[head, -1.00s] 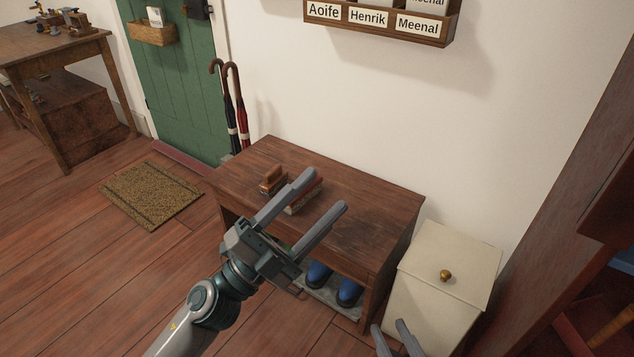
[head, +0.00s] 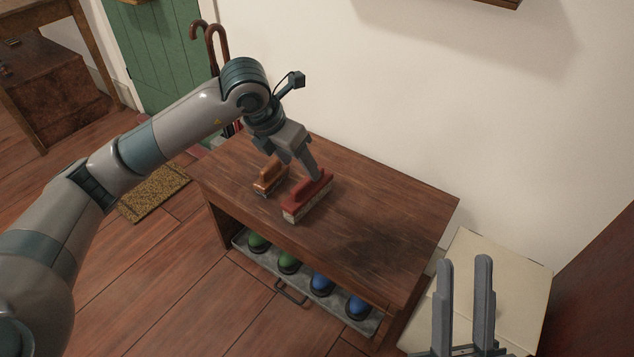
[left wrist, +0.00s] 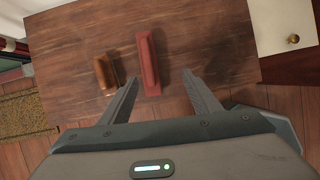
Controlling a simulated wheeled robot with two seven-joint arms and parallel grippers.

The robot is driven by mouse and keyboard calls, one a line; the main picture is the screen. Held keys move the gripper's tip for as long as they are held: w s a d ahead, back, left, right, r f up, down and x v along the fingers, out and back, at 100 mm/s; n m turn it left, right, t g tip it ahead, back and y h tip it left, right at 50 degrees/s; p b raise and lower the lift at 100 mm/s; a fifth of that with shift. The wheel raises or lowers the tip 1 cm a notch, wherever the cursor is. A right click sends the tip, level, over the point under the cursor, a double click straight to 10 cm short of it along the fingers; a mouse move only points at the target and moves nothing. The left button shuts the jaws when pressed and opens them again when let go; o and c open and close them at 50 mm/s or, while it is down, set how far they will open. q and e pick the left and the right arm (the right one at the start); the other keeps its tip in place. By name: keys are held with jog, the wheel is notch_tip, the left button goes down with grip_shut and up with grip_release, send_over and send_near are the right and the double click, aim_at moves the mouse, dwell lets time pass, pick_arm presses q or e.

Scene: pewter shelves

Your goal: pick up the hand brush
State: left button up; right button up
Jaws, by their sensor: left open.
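A long red brush with pale bristles (head: 307,196) lies on the wooden bench top, bristles down. It also shows in the left wrist view (left wrist: 148,62). A shorter orange-brown wooden brush (head: 269,179) lies just left of it, also in the left wrist view (left wrist: 105,73). My left gripper (head: 302,169) is open over the red brush. In the left wrist view, the red brush's near end lies between the fingertips (left wrist: 160,79), nearer the left one; I cannot tell how high they are. My right gripper (head: 465,261) is open and empty at the lower right.
The bench (head: 385,215) is otherwise clear on its right side. A metal tray (head: 292,275) below holds green and blue footwear. A cream box (head: 507,265) stands to the right. Umbrellas (head: 213,45) stand behind the bench by the green door (head: 150,55).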

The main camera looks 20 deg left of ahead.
pick_arm(q)
jog(key=shift+w+a+r+y, duration=0.15)
jog(key=shift+w+a, duration=0.1)
jog(key=shift+a, duration=0.15)
jog(key=shift+w+a+r+y, duration=0.15)
jog(key=shift+w+a, duration=0.05)
jog(key=shift+a, duration=0.2)
pick_arm(e)
jog(key=shift+s+d+r, duration=0.1)
jog(key=shift+r, duration=0.1)
